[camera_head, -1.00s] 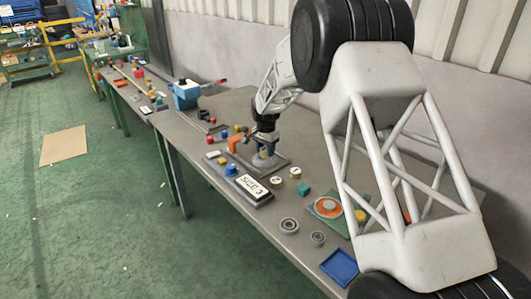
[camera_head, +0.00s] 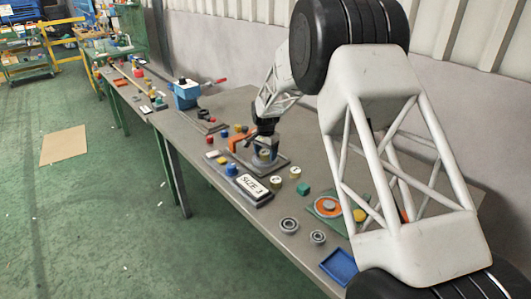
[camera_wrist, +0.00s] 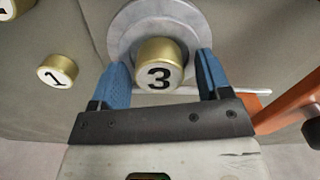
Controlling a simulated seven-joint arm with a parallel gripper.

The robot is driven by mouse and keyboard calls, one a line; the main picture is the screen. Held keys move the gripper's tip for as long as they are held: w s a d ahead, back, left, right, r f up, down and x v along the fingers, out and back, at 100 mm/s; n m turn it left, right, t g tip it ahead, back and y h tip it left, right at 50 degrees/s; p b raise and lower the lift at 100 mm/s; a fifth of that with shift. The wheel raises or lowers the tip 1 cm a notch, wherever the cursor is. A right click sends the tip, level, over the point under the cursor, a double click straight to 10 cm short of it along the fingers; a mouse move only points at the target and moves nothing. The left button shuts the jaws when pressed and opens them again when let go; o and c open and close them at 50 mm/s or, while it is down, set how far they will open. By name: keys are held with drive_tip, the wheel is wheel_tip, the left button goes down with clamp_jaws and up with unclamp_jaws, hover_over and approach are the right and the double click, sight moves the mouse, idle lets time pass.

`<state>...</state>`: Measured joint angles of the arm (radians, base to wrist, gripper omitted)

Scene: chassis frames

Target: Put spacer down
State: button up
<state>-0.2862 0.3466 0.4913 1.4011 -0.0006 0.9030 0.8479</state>
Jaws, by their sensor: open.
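The spacer is a short gold cylinder with a white face marked "3" (camera_wrist: 160,52). In the wrist view it stands on a round grey stepped disc (camera_wrist: 128,28). My gripper (camera_wrist: 163,72) is open, with one blue finger on each side of the spacer. Small gaps seem to show between the fingers and the spacer. In the head view my gripper (camera_head: 264,146) is low over the fixture plate (camera_head: 284,163), where the spacer is small and partly covered by the fingers.
Other gold spacers, one marked "2" (camera_head: 276,182) and one marked "1" (camera_wrist: 57,71), stand nearby. An orange clamp (camera_head: 236,144) is beside the disc. A "SIZE 3" sign (camera_head: 252,184), bearing rings (camera_head: 289,225) and a blue tray (camera_head: 339,267) lie toward the bench's front.

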sight(266, 152)
drive_tip(key=shift+r, duration=0.1)
wheel_tip(266, 152, up, 12)
idle(0.8)
idle(0.3)
drive_tip(key=shift+r, duration=0.1)
idle(0.3)
drive_tip(key=s+d+r+n, duration=0.1)
drive_tip(key=s+d+r, duration=0.45)
drive_tip(key=s, duration=0.25)
drive_tip(key=s+d+r+n+t, duration=0.1)
drive_tip(key=s+d+r, duration=0.45)
drive_tip(key=s, duration=0.35)
drive_tip(key=s+d+r+n, duration=0.1)
drive_tip(key=s+d+r, duration=0.3)
drive_tip(key=s+d, duration=0.3)
drive_tip(key=s+d+f+n, duration=0.1)
drive_tip(key=s+d, duration=0.1)
drive_tip(key=s, duration=0.9)
drive_tip(key=s+d+f+n+t, duration=0.1)
drive_tip(key=s+d, duration=0.2)
drive_tip(key=s, duration=0.9)
drive_tip(key=s+d+f+n, duration=0.1)
drive_tip(key=s+d+f, duration=0.1)
drive_tip(key=s, duration=0.9)
drive_tip(key=shift+s+d+t, duration=0.3)
drive_tip(key=shift+d, duration=0.35)
